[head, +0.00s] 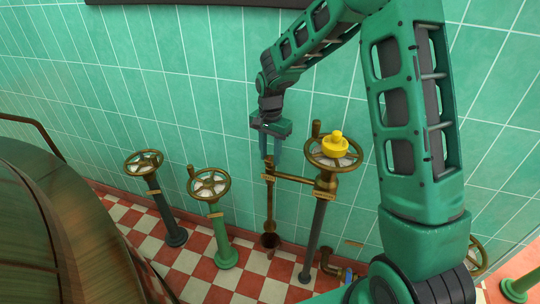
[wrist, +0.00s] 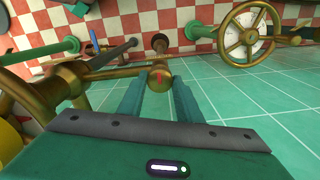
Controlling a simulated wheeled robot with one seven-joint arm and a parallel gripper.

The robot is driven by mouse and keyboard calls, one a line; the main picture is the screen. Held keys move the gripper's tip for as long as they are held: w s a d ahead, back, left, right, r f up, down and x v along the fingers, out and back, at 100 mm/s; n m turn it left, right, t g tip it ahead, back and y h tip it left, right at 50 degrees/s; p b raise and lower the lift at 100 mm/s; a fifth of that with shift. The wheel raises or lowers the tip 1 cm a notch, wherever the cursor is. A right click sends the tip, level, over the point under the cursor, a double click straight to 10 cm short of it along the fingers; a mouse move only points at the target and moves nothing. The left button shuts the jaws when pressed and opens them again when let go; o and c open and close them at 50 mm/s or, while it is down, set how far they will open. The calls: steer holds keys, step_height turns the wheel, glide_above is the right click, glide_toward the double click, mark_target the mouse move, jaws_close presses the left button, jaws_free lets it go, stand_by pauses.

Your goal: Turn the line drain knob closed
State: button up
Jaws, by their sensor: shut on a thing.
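The line drain knob appears as a small round brass knob (wrist: 158,80) with a red mark, between my fingers in the wrist view. In the head view the brass knob (head: 268,163) sits atop a thin vertical brass pipe (head: 270,210), mostly hidden by a finger. My gripper (head: 271,158) points down over it, its two green fingers one on either side, shut on the knob. It also shows in the wrist view (wrist: 164,92). The pipe runs down to a dark cup (head: 270,240) at the floor. I cannot tell the knob's exact turn.
Close right stands a tall valve post with a brass handwheel (head: 350,158) and yellow cap (head: 335,146), joined by a brass bar (head: 292,178). Two lower handwheels (head: 143,164) (head: 209,184) stand left. A copper kettle (head: 60,230) fills the lower left. The tiled wall (head: 180,70) is behind.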

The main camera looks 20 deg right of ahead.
mark_target(271, 157)
steer(key=shift+d, duration=0.1)
stand_by(0.3)
steer(key=o, duration=1)
steer(key=shift+o, duration=0.2)
steer(key=shift+r, duration=0.1)
step_height(271, 157, up, 10)
steer(key=shift+r, duration=0.25)
